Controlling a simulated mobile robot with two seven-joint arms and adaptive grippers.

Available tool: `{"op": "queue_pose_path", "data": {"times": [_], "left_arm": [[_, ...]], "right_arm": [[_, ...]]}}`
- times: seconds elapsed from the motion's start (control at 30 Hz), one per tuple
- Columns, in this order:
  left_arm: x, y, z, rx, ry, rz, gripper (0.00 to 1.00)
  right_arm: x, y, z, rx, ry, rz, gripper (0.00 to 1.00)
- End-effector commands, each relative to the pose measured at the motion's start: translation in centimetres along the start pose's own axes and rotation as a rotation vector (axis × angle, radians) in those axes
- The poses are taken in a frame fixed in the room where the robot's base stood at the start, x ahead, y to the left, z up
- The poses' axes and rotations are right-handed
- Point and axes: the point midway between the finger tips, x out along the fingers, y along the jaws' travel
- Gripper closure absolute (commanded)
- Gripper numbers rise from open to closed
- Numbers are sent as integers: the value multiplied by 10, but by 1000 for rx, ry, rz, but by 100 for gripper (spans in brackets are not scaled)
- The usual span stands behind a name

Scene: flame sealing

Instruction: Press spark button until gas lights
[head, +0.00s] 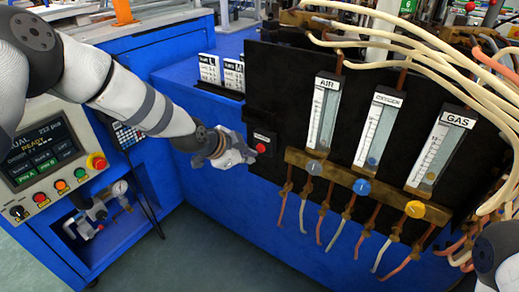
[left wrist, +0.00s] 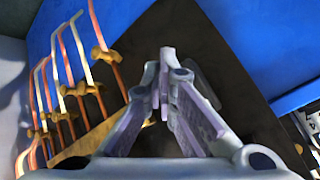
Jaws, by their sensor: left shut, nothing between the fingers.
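The red spark button (head: 261,148) sits on a small dark box at the lower left of the black gas panel (head: 275,80). My left gripper (head: 252,156) is shut and empty, its fingertips just left of the button in the head view. I cannot tell whether they touch it. In the left wrist view the closed fingers (left wrist: 165,60) point at the dark panel, and the button is hidden. The panel carries the AIR (head: 323,112), OXYGEN (head: 378,125) and GAS (head: 440,150) flow tubes. No flame shows. Of my right arm, only a part shows at the lower right edge; its gripper is out of view.
Grey, blue and yellow knobs (head: 415,209) line a brass bar below the tubes, with thin hoses hanging down. Pale hoses (head: 440,60) loop over the panel's top right. A control console (head: 45,160) stands at the left. White label cards (head: 210,68) stand behind my left arm.

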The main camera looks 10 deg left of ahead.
Motion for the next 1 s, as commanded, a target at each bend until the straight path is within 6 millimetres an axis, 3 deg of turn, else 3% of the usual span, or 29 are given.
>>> {"op": "queue_pose_path", "data": {"times": [1.0], "left_arm": [[10, -7, -7, 0, 0, 0, 100]], "right_arm": [[8, 0, 2, 0, -16, 1, 60]]}}
